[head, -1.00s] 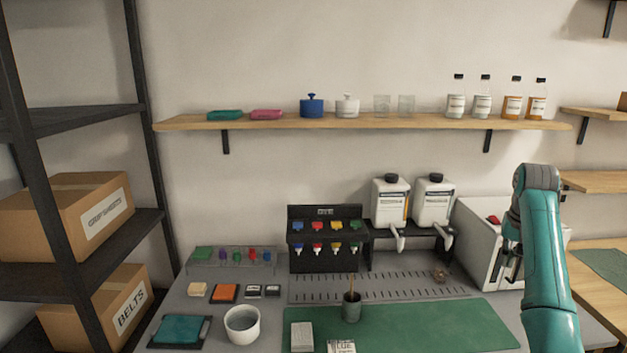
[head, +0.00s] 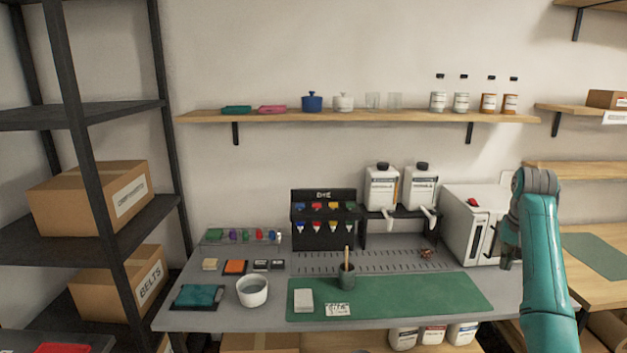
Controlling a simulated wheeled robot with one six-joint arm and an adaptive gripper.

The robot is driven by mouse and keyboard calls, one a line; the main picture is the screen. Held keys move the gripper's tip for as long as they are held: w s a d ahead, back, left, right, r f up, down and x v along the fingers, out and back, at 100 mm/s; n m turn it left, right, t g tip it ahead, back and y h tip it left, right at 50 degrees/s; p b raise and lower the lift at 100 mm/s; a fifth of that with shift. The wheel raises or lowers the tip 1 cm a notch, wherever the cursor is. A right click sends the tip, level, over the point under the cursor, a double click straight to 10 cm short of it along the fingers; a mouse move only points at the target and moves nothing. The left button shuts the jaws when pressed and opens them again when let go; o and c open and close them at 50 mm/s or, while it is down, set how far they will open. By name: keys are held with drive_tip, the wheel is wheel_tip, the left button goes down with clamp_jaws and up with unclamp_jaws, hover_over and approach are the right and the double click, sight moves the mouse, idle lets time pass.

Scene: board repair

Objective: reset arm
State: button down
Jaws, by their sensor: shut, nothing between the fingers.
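My teal arm (head: 543,265) rises at the right of the head view, bent over at a grey joint near its top. My gripper (head: 507,250) hangs on the arm's left side, in front of the white box-shaped machine (head: 470,222) in the picture. It is small, dark and partly hidden by the arm; it is shut and holds nothing that I can see.
The grey workbench (head: 200,318) carries a green mat (head: 420,295), a white bowl (head: 252,291), a dark cup (head: 347,276) and a black rack (head: 324,219). A wooden shelf (head: 350,116) spans the wall. Black shelving (head: 100,240) with boxes stands left.

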drive_tip(key=s+a+f+t, duration=0.1)
drive_tip(key=a+f, duration=0.2)
drive_tip(key=f, duration=0.6)
drive_tip(key=s+a+f+n+t, duration=0.1)
drive_tip(key=s+a+f, duration=0.15)
drive_tip(key=f, duration=0.65)
drive_tip(key=a+f+t, duration=0.1)
drive_tip(key=a+f, duration=0.2)
drive_tip(key=f, duration=0.6)
drive_tip(key=s+a+f+n+t, duration=0.1)
drive_tip(key=s+a+f, duration=0.4)
drive_tip(key=s+f, duration=0.25)
drive_tip(key=s+a+f+n+t, duration=0.1)
drive_tip(key=s+a+f+t, duration=0.1)
drive_tip(key=s+a+f, duration=0.45)
drive_tip(key=s+a+r+n+t, duration=0.1)
drive_tip(key=s+a+t, duration=0.15)
drive_tip(key=s, duration=1.05)
drive_tip(key=s+a+t, duration=0.1)
drive_tip(key=s+a, duration=0.3)
drive_tip(key=s, duration=0.9)
drive_tip(key=s+a+r+n+t+y, duration=0.1)
drive_tip(key=s+a+r+t, duration=0.2)
drive_tip(key=s+r, duration=1.5)
wheel_tip(320, 180, up, 3)
drive_tip(key=shift+s+a+r+n, duration=0.1)
drive_tip(key=shift+s+a+n, duration=0.15)
drive_tip(key=shift+s+n, duration=0.1)
